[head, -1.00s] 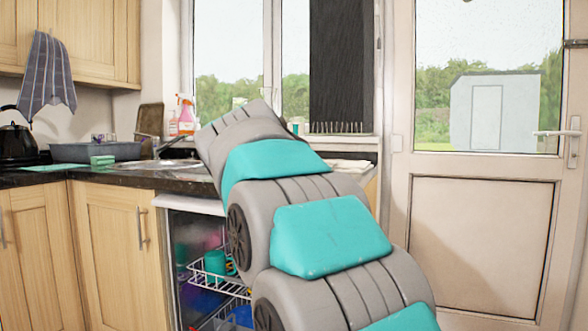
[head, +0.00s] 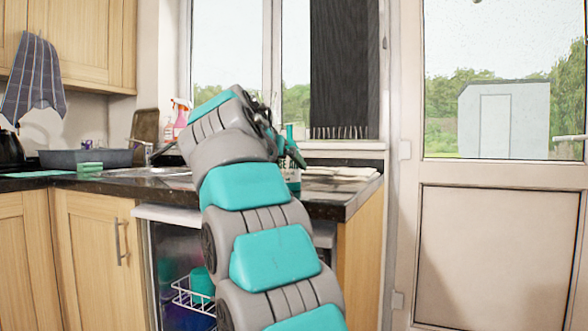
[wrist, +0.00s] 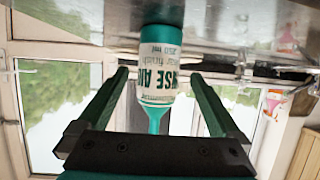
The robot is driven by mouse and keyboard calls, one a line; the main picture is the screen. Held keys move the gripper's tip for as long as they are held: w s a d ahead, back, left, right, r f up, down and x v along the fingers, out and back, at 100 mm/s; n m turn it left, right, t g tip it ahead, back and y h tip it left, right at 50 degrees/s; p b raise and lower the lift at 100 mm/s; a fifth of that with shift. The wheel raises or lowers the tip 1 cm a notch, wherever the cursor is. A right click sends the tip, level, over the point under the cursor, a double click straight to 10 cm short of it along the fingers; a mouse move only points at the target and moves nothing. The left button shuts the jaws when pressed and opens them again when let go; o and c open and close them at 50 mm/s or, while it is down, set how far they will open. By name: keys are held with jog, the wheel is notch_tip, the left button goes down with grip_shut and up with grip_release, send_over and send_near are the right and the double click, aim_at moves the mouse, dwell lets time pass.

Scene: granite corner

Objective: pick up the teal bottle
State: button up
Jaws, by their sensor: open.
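The teal bottle (wrist: 157,82) has a white label band with dark lettering and a narrow teal neck. In the wrist view, which is upside down, it stands on the dark worktop, framed between the two dark green fingers of my gripper (wrist: 160,77). The fingers are apart, with a gap on both sides of the bottle. In the head view the bottle (head: 293,178) shows only partly beside my gripper (head: 290,152), near the worktop's right end. Its middle is hidden by the gripper. I cannot tell how deep it is between the fingers.
The granite worktop (head: 338,195) ends at right, with a pale cloth (head: 340,171) on it. A pink spray bottle (head: 180,118) stands behind my arm. A grey basin (head: 85,158) and green sponge (head: 90,168) are at left. An open dishwasher (head: 165,255) is below.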

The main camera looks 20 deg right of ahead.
jog(key=x, duration=0.7)
jog(key=shift+w+d+f+p, duration=0.15)
jog(key=shift+d+p, duration=0.1)
jog(key=shift+p, duration=0.1)
grip_shut()
dwell(0.5)
